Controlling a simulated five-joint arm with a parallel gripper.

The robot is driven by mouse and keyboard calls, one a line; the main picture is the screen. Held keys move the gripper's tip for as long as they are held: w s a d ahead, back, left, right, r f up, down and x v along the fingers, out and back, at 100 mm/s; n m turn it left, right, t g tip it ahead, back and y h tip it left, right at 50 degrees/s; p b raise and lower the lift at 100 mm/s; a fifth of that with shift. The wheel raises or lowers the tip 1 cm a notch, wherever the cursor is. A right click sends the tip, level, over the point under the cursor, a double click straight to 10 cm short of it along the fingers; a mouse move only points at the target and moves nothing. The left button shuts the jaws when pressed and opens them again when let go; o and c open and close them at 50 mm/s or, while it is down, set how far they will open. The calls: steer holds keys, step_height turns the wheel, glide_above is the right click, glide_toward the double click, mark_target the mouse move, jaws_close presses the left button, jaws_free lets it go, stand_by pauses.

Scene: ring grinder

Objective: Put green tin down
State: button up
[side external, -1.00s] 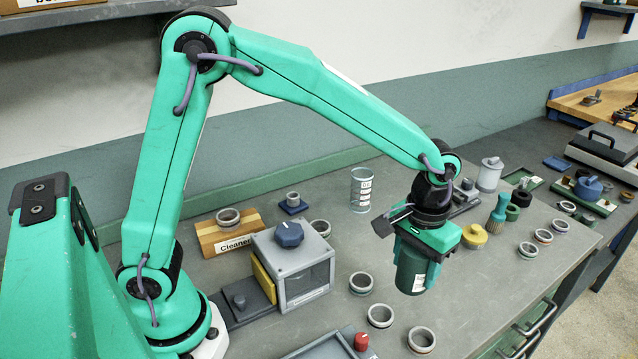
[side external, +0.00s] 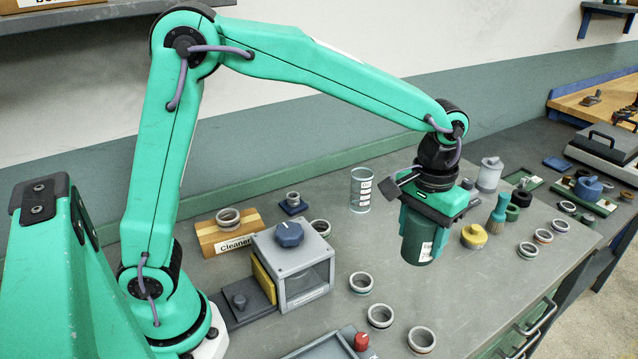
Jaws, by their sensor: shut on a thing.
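The green tin (side external: 418,240) is a dark green cylinder with a small white label on its lower right side. My gripper (side external: 436,205) is shut on its upper part from above, and the tin hangs close to upright under it. The tin's top is hidden by the gripper. The tin is over the grey bench (side external: 480,290), right of the grinder box. I cannot tell for sure whether its bottom touches the bench.
A clear glass (side external: 361,190) stands left of the tin. A yellow-lidded pot (side external: 473,236) and a brush (side external: 497,214) stand to its right. Metal rings (side external: 380,315) lie in front. The grey grinder box (side external: 292,262) is left. Bare bench lies right of the rings.

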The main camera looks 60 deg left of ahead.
steer(key=w+a+n, duration=0.1)
steer(key=w+a, duration=0.6)
steer(key=a, duration=0.4)
steer(key=w+a+n, duration=0.1)
steer(key=w+a, duration=0.5)
steer(key=a, duration=0.5)
steer(key=s+a+n, duration=0.1)
steer(key=a, duration=2.3)
steer(key=shift+d+f, duration=0.15)
steer(key=shift+f, duration=3.8)
steer(key=shift+d+f, duration=0.1)
steer(key=shift+f, duration=3.85)
steer(key=shift+f, duration=0.15)
steer(key=o, duration=1.1)
